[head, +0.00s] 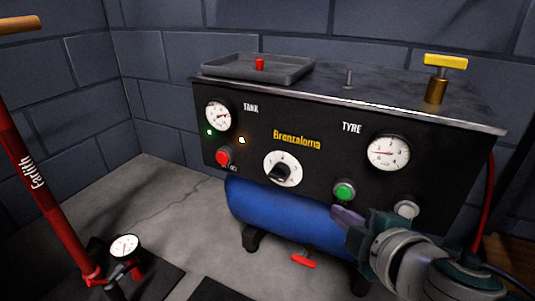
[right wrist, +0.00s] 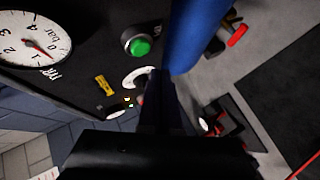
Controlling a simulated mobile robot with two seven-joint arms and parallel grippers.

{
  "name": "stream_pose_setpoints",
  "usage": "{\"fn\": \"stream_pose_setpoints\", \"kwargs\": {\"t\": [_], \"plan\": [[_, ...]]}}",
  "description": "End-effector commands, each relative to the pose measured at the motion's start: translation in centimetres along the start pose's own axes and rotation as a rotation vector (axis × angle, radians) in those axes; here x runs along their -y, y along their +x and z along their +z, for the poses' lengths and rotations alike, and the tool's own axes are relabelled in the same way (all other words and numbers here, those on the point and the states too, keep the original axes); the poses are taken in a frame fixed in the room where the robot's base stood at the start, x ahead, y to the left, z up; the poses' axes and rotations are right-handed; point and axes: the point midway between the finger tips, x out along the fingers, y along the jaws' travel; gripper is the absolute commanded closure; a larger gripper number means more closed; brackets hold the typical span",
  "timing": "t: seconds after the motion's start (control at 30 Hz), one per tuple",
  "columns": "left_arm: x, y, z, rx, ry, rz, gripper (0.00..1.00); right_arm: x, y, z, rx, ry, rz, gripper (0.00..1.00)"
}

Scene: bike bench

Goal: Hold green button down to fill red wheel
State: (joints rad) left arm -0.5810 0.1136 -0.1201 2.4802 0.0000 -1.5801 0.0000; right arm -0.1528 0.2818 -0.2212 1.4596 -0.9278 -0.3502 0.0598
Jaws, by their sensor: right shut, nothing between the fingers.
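The green button (head: 344,190) is on the front of the black compressor panel (head: 320,180), below the TYRE gauge (head: 388,153). It also shows in the right wrist view (right wrist: 139,46). My right gripper (head: 347,216) is shut and empty, its purplish fingertips just below the button in the head view. In the right wrist view the dark fingers (right wrist: 157,92) are beside the button, apart from it in the picture; contact cannot be told. The TYRE gauge needle points left in the head view. No red wheel is in view. My left gripper is not in view.
The panel also has a TANK gauge (head: 218,116), a red button (head: 223,156), a dial (head: 282,168) and a pale knob (head: 406,209). A blue tank (head: 285,212) sits below. A red floor pump (head: 40,190) stands left. A tray (head: 240,69) and yellow-handled valve (head: 437,85) are on top.

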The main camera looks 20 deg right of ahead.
Motion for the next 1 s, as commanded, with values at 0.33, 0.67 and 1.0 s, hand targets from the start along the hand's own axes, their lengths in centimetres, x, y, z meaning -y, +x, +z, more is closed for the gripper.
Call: {"fn": "stream_pose_setpoints", "kwargs": {"t": [0.33,0.67,1.0], "plan": [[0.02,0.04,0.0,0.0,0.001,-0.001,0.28,-0.97,1.3,0.98,0.0,0.0,0.001,1.0],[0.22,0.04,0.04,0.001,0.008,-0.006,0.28,-0.96,1.3,0.96,0.0,0.0,0.0,1.0],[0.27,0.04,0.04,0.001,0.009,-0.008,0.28,-0.95,1.29,0.95,0.0,0.001,0.0,1.0]]}}
